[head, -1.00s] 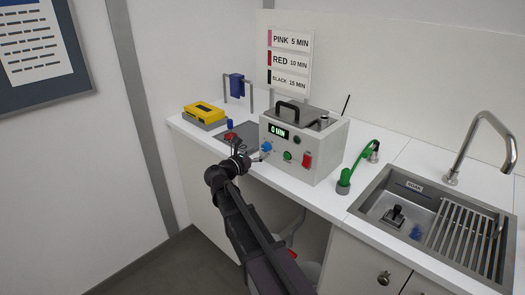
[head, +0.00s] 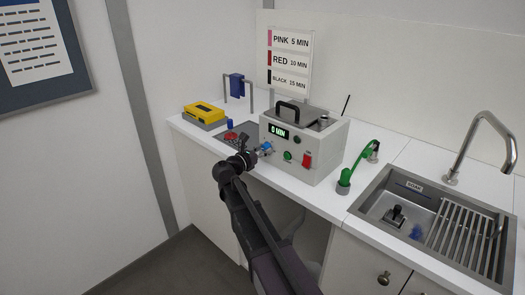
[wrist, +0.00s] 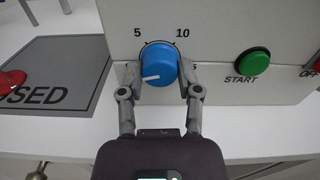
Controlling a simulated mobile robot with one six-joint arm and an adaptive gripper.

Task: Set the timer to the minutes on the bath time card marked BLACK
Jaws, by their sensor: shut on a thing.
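The timer's blue knob (wrist: 157,66) is on the front of the grey bath unit (head: 325,155). Its white mark points to the lower left; printed 5 and 10 show above it, and a label to its lower right is mostly hidden by a finger. The unit's display (head: 279,131) reads 0 MIN. The card (head: 289,80) on the wall above reads BLACK 15 MIN, under PINK 5 and RED 10. My gripper (wrist: 157,76) has one finger on each side of the knob and is shut on it; it also shows at the knob in the head view (head: 262,152).
Right of the knob are a green START button (wrist: 252,61) and a red OFF switch (head: 307,160). On the left are a dark grey plate (wrist: 50,85) with a red round thing (wrist: 11,82) and a yellow box (head: 204,110). A green-handled tool (head: 344,180) and a sink lie right.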

